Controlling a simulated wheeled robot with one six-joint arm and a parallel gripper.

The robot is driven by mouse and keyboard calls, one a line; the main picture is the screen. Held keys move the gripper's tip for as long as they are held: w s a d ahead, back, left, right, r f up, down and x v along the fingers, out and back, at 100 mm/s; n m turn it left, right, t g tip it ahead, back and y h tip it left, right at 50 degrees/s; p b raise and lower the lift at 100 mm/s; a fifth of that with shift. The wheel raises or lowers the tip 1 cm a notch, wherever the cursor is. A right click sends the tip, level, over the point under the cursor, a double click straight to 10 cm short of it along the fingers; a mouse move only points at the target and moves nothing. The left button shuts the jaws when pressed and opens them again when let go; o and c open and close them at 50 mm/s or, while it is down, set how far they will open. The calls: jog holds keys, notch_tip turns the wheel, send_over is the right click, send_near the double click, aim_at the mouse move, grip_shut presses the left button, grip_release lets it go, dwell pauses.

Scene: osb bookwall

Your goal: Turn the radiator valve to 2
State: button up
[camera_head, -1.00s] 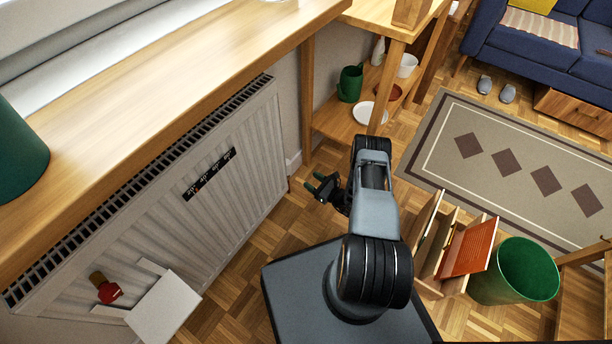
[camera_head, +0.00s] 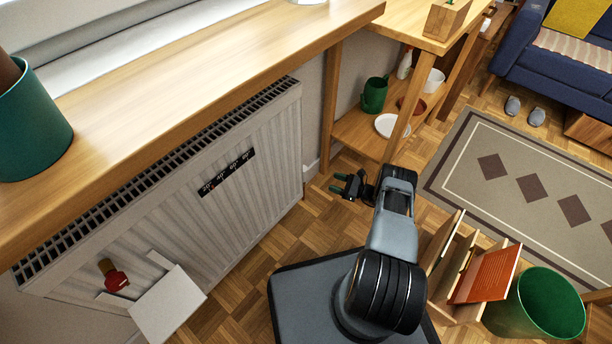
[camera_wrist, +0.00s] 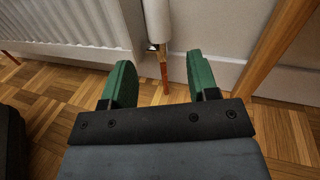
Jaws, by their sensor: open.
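The white ribbed radiator (camera_head: 255,185) stands under the wooden sill at the left. The wrist view shows the radiator's end (camera_wrist: 70,25) and a white cylindrical part (camera_wrist: 156,22) above a copper pipe (camera_wrist: 164,75), seen between my fingers. My gripper (camera_head: 339,183) is open and empty, with green fingertips (camera_wrist: 162,80), apart from the radiator.
A shelf with dishes (camera_head: 388,125) stands beyond. A drawer-like rack (camera_head: 487,272) and green bin (camera_head: 540,305) are at the right. Parquet floor lies between.

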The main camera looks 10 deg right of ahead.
aim_at(306, 175)
jog(key=shift+g, duration=0.3)
jog(key=b+x, duration=0.2)
jog(key=x, duration=1.2)
jog(key=shift+s+r, duration=0.1)
jog(key=shift+c, duration=0.4)
jog(key=c, duration=0.6)
jog(key=shift+o, duration=0.2)
jog(key=shift+s+a+r+m+t+h+p, duration=0.1)
jog(key=shift+m+t+h+p, duration=0.15)
jog(key=shift+m+t+h, duration=0.25)
jog(key=shift+a+r+m+t+h+p, duration=0.1)
jog(key=shift+m+t+h+p, duration=0.15)
jog(key=shift+m+t, duration=0.35)
jog(key=shift+f+m+t+h+p, duration=0.2)
jog(key=shift+m+t+h+p, duration=0.15)
jog(key=shift+m+t+h, duration=1.2)
jog(key=shift+g, duration=0.25)
